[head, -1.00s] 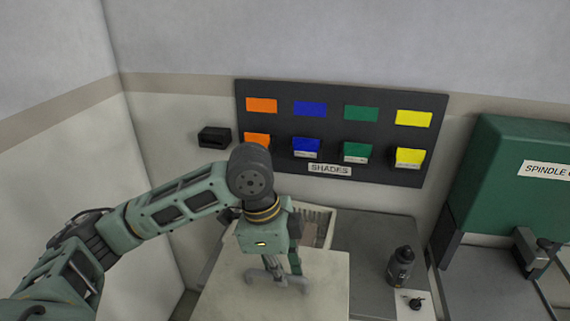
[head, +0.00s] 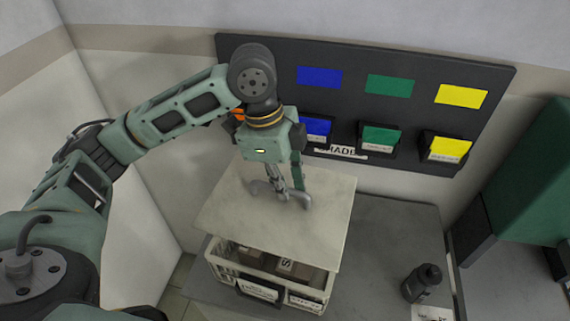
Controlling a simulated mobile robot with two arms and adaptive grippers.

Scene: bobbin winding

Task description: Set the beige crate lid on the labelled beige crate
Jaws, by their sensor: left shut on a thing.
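The beige crate lid (head: 235,217) is a flat panel in the middle of the head view. My left gripper (head: 281,196) is over its upper face and is shut on it, near its middle; the grip itself is hard to make out. The labelled beige crate (head: 222,271) stands on the grey table below the lid. Its front wall, white labels (head: 258,289) and part of its contents show past the lid's near edge. The lid hides the rear of the crate. I cannot tell whether the lid touches the rim. My right gripper is not in view.
A dark bottle (head: 422,284) stands right of the crate, near a white card (head: 432,313). A dark shade board (head: 419,105) with coloured bins is on the wall behind. A green machine (head: 535,185) stands at the right. The grey table (head: 390,225) is bare between crate and bottle.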

